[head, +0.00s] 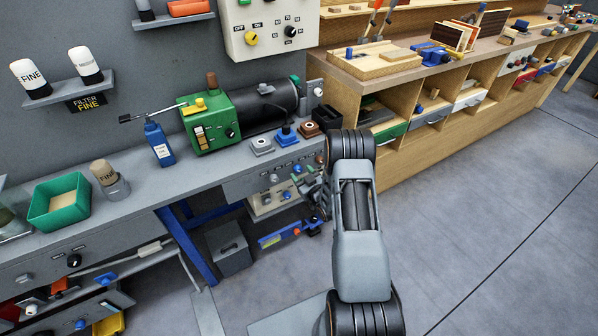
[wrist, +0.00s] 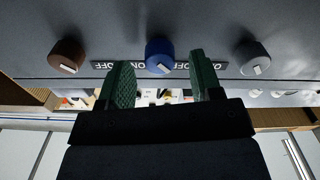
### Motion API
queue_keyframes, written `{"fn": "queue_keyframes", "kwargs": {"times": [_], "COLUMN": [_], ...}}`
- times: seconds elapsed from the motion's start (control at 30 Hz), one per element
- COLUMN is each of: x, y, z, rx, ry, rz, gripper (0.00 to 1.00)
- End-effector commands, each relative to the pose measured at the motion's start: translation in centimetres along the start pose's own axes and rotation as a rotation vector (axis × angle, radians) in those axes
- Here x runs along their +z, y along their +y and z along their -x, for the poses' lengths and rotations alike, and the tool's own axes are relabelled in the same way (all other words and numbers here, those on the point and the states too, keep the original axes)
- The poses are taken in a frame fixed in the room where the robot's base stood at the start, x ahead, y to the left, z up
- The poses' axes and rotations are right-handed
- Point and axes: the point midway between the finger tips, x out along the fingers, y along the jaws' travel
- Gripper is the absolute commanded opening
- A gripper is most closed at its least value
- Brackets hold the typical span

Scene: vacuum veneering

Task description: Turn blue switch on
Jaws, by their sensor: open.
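The blue switch (wrist: 160,55) is a round knob with a white pointer, mounted on the grey panel between a brown knob (wrist: 68,56) and a grey knob (wrist: 254,57). Upside-down ON and OFF labels flank it in the wrist view. The blue switch is small in the head view (head: 297,169), on the bench's front panel. My gripper (wrist: 159,64) is open, with one green finger to each side of the blue switch in the picture. I cannot tell whether the fingers touch it. In the head view my gripper (head: 309,188) is small and close to the panel.
A green machine (head: 208,122) and blue, brown and grey knobbed pieces stand on the bench above the panel. A wooden workbench (head: 440,140) stands at right. The floor in front is clear.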

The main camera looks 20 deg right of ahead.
Motion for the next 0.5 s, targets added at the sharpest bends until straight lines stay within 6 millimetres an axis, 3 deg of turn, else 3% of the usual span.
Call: {"fn": "queue_keyframes", "kwargs": {"times": [0.2, 0.5], "x": [0.0, 0.0], "y": [0.0, 0.0], "z": [-1.9, -2.4], "rx": [-0.001, 0.000], "ry": [0.001, -0.001], "rz": [0.000, -0.001], "gripper": [0.59, 0.59]}}
